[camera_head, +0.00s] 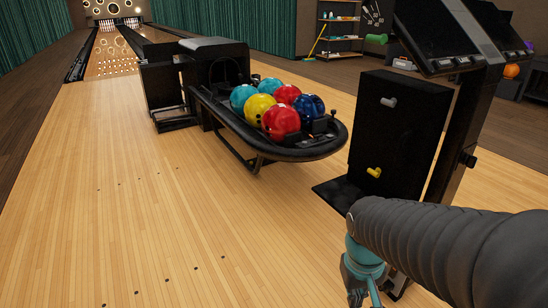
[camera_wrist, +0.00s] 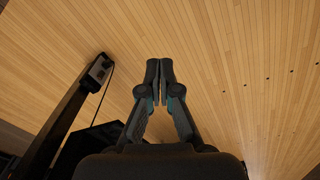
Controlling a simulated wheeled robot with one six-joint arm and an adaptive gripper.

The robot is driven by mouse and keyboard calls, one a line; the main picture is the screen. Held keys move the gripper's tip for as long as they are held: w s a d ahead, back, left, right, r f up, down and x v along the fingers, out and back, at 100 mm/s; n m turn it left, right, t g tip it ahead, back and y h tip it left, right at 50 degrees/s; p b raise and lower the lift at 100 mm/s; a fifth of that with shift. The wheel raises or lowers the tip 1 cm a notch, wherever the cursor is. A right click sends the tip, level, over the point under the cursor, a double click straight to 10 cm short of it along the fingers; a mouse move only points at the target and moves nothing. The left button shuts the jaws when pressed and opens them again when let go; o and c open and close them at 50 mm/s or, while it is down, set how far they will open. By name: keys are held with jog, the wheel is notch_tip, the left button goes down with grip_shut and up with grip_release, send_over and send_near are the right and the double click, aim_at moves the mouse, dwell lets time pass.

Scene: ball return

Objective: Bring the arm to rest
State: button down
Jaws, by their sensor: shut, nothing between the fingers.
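My gripper (camera_wrist: 160,72) is in the middle of the wrist view, with its fingertips together and nothing between them. Wooden lane floor lies beyond the fingertips. In the head view my arm reaches in from the right edge in a dark ribbed sleeve. Its teal and grey wrist end hangs low at the bottom right, in front of the black console (camera_head: 398,135). The fingertips are cut off or hard to make out in that view.
A black ball return (camera_head: 300,153) holds several balls, among them a yellow ball (camera_head: 259,108) and a dark blue ball (camera_head: 308,106). The console stands close beside my arm. The lane floor (camera_head: 120,200) at the left is clear. Shelves (camera_head: 338,30) stand at the back.

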jog(key=s+r+t+p, duration=0.1)
jog(key=s+r+t, duration=0.3)
jog(key=r, duration=0.8)
jog(key=shift+s+a+r+m+t+y+p, duration=0.15)
jog(key=shift+a+r+m+t+y+p, duration=0.2)
jog(key=shift+t, duration=0.25)
